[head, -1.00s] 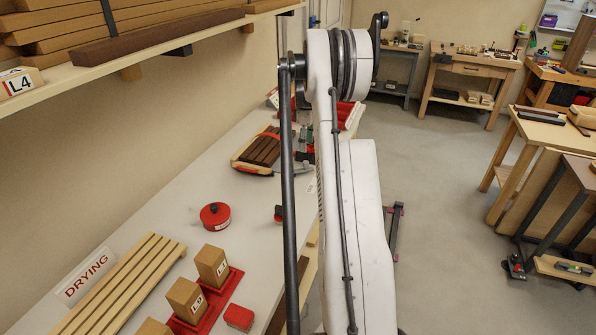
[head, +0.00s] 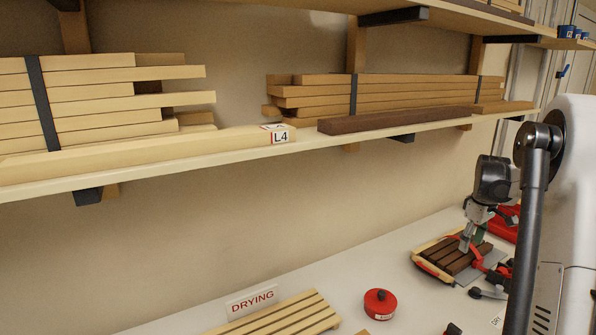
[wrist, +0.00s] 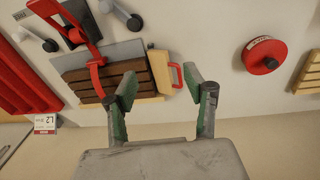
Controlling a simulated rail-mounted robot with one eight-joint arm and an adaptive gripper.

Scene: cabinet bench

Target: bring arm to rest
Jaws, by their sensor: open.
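My arm (head: 535,180) stands at the right of the head view. My gripper (head: 466,240) points down above the clamped dark wood strips (head: 440,257) on the bench; the head view does not show whether it touches them. In the wrist view my gripper (wrist: 160,88) is open, its two green-and-grey fingers apart, with nothing between them.
A red round tin (head: 380,303) sits on the bench left of the strips. A slatted drying rack (head: 275,318) stands by a DRYING sign (head: 252,300). A shelf (head: 230,160) loaded with timber hangs above the bench. Bare bench (head: 340,270) shows between them.

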